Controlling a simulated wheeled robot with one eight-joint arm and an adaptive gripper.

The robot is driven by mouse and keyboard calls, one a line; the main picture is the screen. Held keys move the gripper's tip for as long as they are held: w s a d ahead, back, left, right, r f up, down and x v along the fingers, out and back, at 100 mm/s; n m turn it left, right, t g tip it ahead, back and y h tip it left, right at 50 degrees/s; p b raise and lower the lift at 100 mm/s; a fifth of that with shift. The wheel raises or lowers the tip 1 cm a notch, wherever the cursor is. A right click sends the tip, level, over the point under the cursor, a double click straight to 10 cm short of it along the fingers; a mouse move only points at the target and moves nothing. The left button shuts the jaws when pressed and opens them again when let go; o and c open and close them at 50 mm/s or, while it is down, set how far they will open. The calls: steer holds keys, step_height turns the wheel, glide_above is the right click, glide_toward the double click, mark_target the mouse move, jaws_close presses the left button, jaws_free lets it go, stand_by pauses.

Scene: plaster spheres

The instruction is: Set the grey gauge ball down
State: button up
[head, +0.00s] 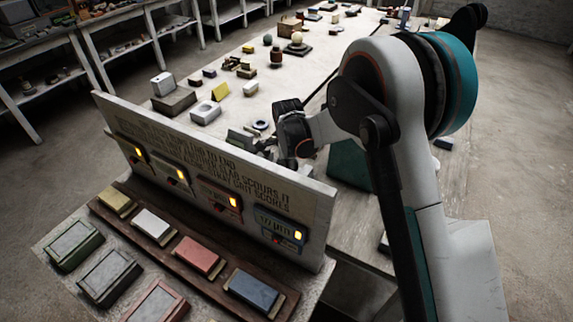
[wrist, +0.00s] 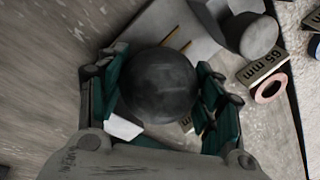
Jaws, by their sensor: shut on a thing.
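The grey gauge ball (wrist: 158,86) is dark and round, and sits between the two teal fingers in the wrist view. My gripper (wrist: 160,98) is shut on it, with a finger on each side. In the head view my gripper (head: 283,158) is low over the bench, just behind the lettered board. The ball cannot be made out there, with the board and my arm in the way. I cannot tell whether the ball touches anything beneath it.
A grey rounded block (wrist: 250,36), a "65 mm" plate (wrist: 263,66) and a pinkish ring (wrist: 270,87) lie close at the right in the wrist view. The lettered board (head: 225,170) stands in front. Blocks and small balls dot the long bench (head: 300,72).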

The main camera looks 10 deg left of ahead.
steer(key=shift+f, duration=0.25)
steer(key=o, duration=1.7)
steer(key=shift+c, duration=0.2)
steer(key=shift+r, duration=0.15)
steer(key=shift+r+p, duration=0.7)
steer(key=shift+r, duration=1.15)
